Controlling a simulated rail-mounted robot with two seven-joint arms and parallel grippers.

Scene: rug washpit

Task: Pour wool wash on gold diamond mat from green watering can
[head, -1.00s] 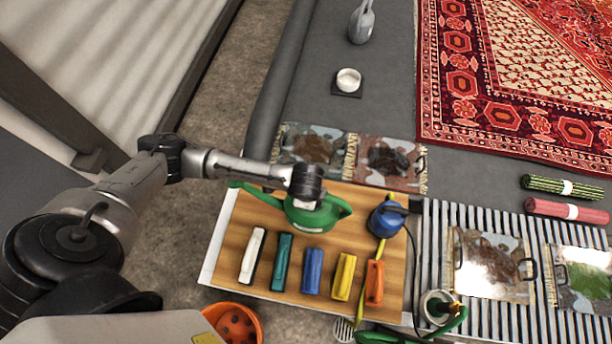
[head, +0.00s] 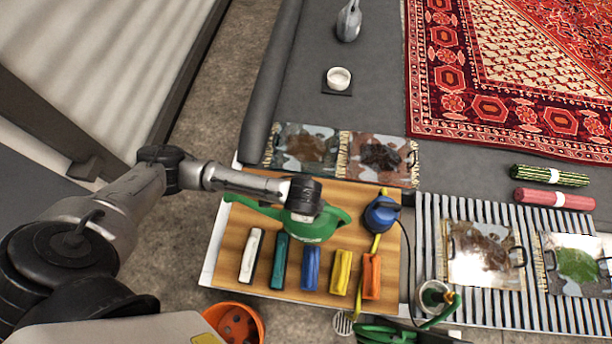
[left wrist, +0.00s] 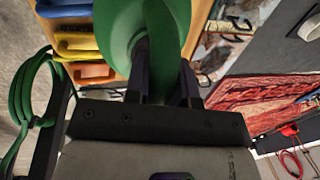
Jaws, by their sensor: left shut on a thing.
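My left gripper (head: 303,208) is shut on the green watering can (head: 318,230) from above. The can's spout points left, and it is over the back part of a wooden board (head: 230,235). The can also fills the upper middle of the left wrist view (left wrist: 140,25), between the fingers (left wrist: 160,85). Two muddy mats lie behind the board, a left one (head: 300,147) and a right one (head: 377,158). Two more, a brown-stained one (head: 480,253) and a green-stained one (head: 578,265), lie on the striped grating. I cannot tell which is the gold diamond mat. My right gripper is not in view.
Several coloured bars, including a blue one (head: 310,268), line the board's front. A blue device (head: 381,215) with a cord stands at its right. A green hose (head: 385,333), an orange bucket (head: 236,323), rolled rugs (head: 550,175) and a large red rug (head: 490,105) surround it.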

